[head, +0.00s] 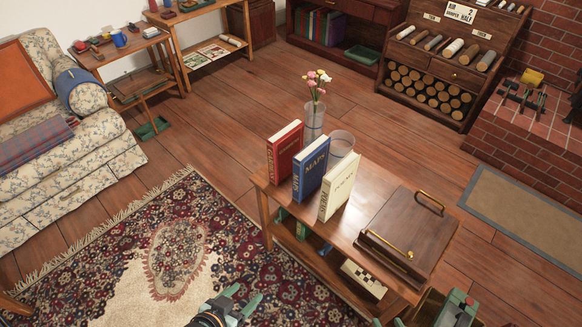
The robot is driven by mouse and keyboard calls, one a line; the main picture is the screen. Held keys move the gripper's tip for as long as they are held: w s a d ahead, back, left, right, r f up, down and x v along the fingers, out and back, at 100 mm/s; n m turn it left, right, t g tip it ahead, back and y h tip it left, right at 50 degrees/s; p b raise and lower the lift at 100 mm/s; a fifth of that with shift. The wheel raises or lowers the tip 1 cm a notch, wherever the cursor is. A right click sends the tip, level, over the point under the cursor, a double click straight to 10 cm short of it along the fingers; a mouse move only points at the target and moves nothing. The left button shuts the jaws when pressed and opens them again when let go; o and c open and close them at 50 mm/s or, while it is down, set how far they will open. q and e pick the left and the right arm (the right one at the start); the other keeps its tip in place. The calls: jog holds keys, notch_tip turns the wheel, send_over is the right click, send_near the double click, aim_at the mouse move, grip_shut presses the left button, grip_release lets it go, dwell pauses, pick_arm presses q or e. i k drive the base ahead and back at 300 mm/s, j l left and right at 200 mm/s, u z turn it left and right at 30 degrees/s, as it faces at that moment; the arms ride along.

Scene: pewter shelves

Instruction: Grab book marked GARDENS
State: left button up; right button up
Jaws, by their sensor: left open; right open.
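Three books stand upright side by side on a wooden side table (375,197). The left one is red (285,150), and its spine lettering is too small to read for sure. The middle one is blue (310,170) and marked MAPS. The right one is cream (339,187), with a title that looks like POEMS. I cannot make out GARDENS on any of them. My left gripper (238,301) is open and empty over the rug, below and left of the books. My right gripper (388,323) only just shows at the bottom edge, open, apart from the books.
A glass vase with flowers (313,122) and a clear glass (341,146) stand close behind the books. A wooden box with brass handles (410,232) fills the table's right side. The patterned rug (110,255) is open floor.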

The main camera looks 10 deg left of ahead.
aim_at(285, 144)
jog(key=i+j, duration=0.15)
jog(key=j, duration=0.2)
jog(key=i+j+z, duration=0.1)
jog(key=j, duration=0.25)
jog(key=i+j+z, duration=0.1)
jog(key=j, duration=0.25)
jog(key=i+j, duration=0.2)
jog(key=j, duration=0.15)
jog(key=i+j+z, duration=0.1)
jog(key=j, duration=0.3)
jog(key=i+j, duration=0.1)
jog(key=j, duration=0.25)
jog(key=z, duration=0.05)
